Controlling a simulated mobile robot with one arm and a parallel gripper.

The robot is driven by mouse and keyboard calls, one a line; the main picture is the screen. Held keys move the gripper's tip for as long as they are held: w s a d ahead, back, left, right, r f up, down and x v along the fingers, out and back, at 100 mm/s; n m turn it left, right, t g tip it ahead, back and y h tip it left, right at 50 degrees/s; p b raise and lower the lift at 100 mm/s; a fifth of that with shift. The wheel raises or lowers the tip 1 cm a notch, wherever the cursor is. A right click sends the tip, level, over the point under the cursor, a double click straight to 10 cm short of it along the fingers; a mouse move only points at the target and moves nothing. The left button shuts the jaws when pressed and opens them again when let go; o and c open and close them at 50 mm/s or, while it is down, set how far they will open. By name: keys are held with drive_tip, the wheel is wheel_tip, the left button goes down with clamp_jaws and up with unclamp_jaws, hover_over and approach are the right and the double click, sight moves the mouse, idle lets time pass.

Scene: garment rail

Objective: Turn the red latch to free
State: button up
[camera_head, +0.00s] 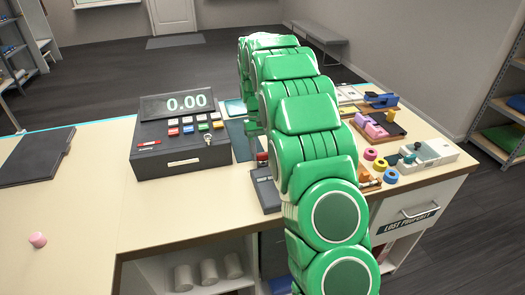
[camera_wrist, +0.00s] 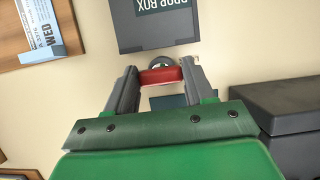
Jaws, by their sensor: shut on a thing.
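The red latch (camera_wrist: 160,76) shows in the wrist view as a short red bar lying across between my fingertips. My gripper (camera_wrist: 161,74) is shut on it, one grey finger at each end. A grey round part sits just behind the bar. The dark drop box (camera_wrist: 155,39), with a green label, lies just beyond the latch. In the head view my green arm covers the gripper, and I cannot make out the latch clearly there.
A dark cash register (camera_head: 180,150) stands left of my arm. Tape rolls (camera_head: 381,164), a stapler (camera_head: 382,99) and a grey device (camera_head: 428,155) crowd the right side. A ticket board (camera_wrist: 40,30) lies left in the wrist view. The counter's left front is mostly clear.

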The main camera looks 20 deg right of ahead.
drive_tip(key=o, duration=1)
drive_tip(key=shift+o, duration=0.2)
drive_tip(key=shift+w+r, duration=0.1)
drive_tip(key=v, duration=0.7)
drive_tip(key=shift+r, duration=0.25)
